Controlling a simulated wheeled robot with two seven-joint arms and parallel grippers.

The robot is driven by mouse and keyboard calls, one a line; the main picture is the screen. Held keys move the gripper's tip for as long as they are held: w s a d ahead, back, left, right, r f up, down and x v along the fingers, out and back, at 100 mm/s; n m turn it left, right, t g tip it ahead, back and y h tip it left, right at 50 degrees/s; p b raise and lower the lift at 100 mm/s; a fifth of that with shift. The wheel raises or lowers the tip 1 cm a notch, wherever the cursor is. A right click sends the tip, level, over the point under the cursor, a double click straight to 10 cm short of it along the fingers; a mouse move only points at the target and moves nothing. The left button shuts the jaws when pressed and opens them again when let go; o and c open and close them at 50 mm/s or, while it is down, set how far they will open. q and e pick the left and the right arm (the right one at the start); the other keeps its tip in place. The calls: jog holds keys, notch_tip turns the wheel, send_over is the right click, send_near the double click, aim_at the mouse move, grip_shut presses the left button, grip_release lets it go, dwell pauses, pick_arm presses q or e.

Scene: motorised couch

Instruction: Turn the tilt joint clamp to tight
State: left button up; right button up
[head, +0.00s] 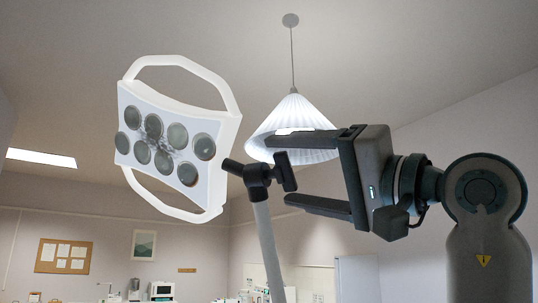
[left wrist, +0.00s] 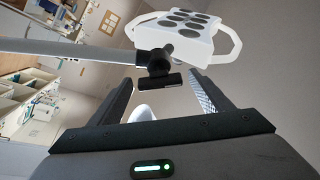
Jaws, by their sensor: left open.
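The tilt joint clamp (head: 286,172) is a dark T-shaped handle on the black joint (head: 257,178) at the top of a grey pole. It joins the pole to a white lamp head (head: 178,140) with several round lights. My left gripper (head: 278,170) is open, coming in from the right side of the picture, with one finger above the clamp and one below. In the left wrist view the clamp (left wrist: 160,81) appears centred between the open fingertips, with gaps on both sides. I see no contact. The right gripper is not in view.
The lamp head's white loop handles (head: 185,62) stick out above and below it. A white pendant shade (head: 290,112) hangs from the ceiling behind the upper finger. The grey pole (head: 268,245) stands below the joint. A notice board (head: 62,257) and counter items are far behind.

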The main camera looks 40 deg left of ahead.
aim_at(268, 166)
pick_arm(q)
jog(key=p+x, duration=0.2)
jog(key=x, duration=0.3)
jog(key=shift+a, duration=0.15)
jog(key=shift+w, duration=0.1)
jog(key=c, duration=1)
